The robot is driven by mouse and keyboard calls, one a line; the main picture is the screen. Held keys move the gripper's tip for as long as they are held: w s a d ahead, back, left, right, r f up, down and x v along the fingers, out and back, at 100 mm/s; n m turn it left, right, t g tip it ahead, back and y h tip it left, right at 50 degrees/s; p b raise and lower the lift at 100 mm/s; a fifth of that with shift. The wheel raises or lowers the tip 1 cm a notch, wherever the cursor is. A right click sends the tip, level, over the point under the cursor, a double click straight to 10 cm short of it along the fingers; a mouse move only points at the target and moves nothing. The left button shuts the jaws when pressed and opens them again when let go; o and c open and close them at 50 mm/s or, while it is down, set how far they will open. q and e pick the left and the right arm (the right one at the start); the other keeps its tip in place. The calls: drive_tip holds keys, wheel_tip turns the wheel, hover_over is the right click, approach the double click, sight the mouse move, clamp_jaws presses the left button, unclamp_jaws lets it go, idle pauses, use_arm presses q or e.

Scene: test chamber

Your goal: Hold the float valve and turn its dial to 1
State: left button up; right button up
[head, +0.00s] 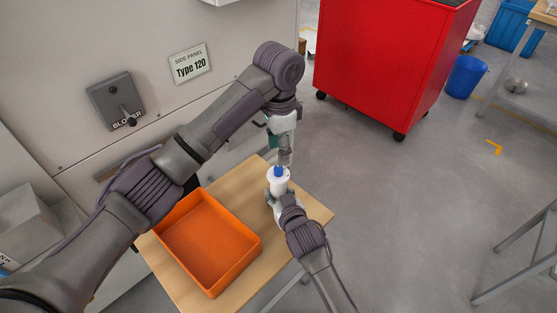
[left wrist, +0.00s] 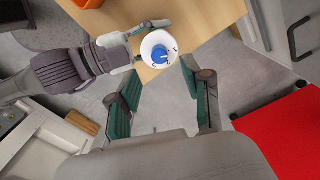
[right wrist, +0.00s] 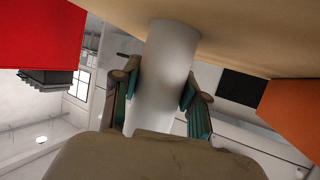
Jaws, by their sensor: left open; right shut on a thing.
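The float valve (head: 279,184) is a white cylinder with a blue dial (head: 279,171) on top. It is upright at the right part of the wooden table. My right gripper (right wrist: 160,88) is shut on the white body, one finger on each side. My left gripper (head: 285,158) points down just above the dial. In the left wrist view its green-padded fingers (left wrist: 160,98) are open and empty, and the blue dial (left wrist: 160,54) lies beyond the fingertips, apart from them. A small pointer mark shows on the dial, but its numbers are too small to read.
An empty orange tray (head: 247,251) sits on the wooden table (head: 318,213), left of the valve. A machine panel with a blower switch (head: 117,101) stands behind. A red cabinet (head: 385,60) and a blue bin (head: 466,77) are farther off; the floor between is clear.

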sight(279, 168)
use_arm(q)
wheel_tip(279, 168, up, 6)
idle(0.5)
use_arm(e)
drive_tip(key=o, duration=1.4)
drive_tip(key=shift+c, duration=0.2)
